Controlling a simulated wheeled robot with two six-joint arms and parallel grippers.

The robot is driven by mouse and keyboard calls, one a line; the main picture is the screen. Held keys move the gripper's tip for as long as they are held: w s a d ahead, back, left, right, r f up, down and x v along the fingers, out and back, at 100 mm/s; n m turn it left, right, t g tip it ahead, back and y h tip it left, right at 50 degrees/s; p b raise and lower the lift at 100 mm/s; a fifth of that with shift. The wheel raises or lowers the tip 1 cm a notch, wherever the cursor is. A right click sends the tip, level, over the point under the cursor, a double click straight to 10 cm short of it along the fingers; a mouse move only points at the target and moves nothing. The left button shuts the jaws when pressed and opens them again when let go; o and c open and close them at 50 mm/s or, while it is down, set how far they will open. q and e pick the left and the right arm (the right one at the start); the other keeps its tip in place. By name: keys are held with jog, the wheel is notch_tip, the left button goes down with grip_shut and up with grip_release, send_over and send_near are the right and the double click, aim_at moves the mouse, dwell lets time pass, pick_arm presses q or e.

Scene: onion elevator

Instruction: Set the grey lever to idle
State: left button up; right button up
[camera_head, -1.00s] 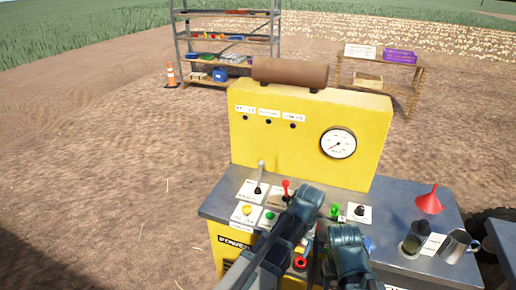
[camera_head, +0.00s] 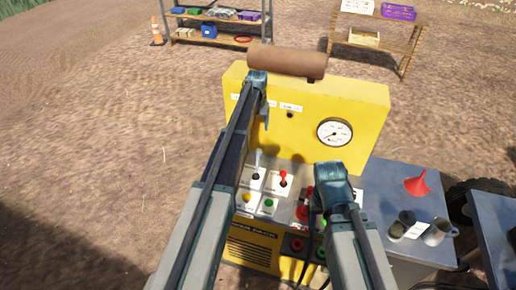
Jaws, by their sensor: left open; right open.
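The grey lever (camera_head: 257,160) stands upright on its white label plate on the control panel, left of the red lever (camera_head: 283,177). My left gripper (camera_head: 266,119) hangs above and behind the grey lever, in front of the yellow upright housing, apart from the lever. It is open and empty; its fingers look small and partly hidden by the arm. My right gripper (camera_head: 314,215) is over the middle of the panel, right of both levers. It is open, its fingers are mostly hidden behind the wrist, and it covers part of the controls.
The yellow housing (camera_head: 360,100) carries a round gauge (camera_head: 334,132) and a brown cylinder (camera_head: 285,61) on top. A yellow button (camera_head: 247,198) and green button (camera_head: 268,203) sit in front of the levers. A red funnel (camera_head: 417,184) and metal mug (camera_head: 437,232) stand right.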

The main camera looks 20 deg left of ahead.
aim_at(259, 150)
pick_arm(q)
notch_tip(259, 150, down, 14)
jog(key=b, duration=1.3)
jog(key=shift+d+r, duration=0.1)
jog(key=shift+d, duration=0.05)
jog(key=shift+r, duration=0.1)
grip_shut()
dwell(0.6)
